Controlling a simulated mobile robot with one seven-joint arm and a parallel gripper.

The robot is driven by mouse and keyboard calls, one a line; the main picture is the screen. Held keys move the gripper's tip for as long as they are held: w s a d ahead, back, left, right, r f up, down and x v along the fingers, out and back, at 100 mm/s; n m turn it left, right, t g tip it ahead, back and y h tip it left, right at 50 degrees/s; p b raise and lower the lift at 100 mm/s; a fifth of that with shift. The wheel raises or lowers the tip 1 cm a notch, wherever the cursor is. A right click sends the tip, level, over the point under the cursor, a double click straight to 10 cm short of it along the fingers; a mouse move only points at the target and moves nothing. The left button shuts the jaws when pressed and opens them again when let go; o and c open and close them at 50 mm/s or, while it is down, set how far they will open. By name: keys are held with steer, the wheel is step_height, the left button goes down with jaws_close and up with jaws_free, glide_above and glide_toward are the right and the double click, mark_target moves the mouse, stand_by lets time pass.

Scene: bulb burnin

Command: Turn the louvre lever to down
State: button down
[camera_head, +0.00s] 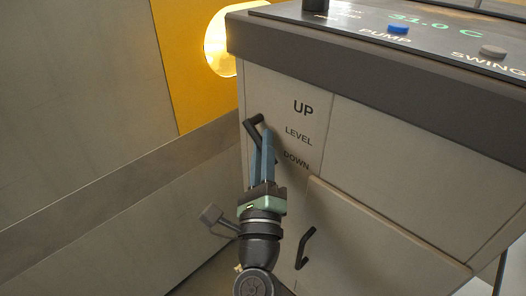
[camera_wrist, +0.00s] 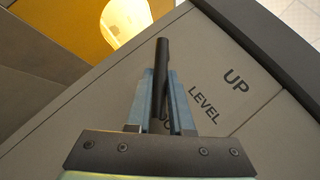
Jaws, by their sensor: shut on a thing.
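The louvre lever (camera_head: 253,129) is a black bar on the pale front panel of the cabinet, left of the printed words UP, LEVEL and DOWN. My gripper (camera_head: 263,145) reaches up to it from below, with its blue-grey fingers shut on the lever. In the wrist view the lever (camera_wrist: 162,55) stands between the two fingers of my gripper (camera_wrist: 161,78), its end sticking out past the tips. The fingers hide part of the lever, and the word DOWN is mostly covered there. I cannot tell exactly which word the lever points at.
A black door handle (camera_head: 304,248) sits on the lower cabinet panel, right of my wrist. The dark countertop edge (camera_head: 330,75) overhangs above, with a blue PUMP button (camera_head: 398,29) and a grey SWING button (camera_head: 492,51). A yellow panel (camera_head: 183,60) with a glowing opening stands behind.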

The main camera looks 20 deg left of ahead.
steer(key=shift+f, duration=0.1)
steer(key=c, duration=0.8)
jaws_free()
steer(key=b+v, duration=0.5)
steer(key=v, duration=0.8)
steer(key=shift+b, duration=0.3)
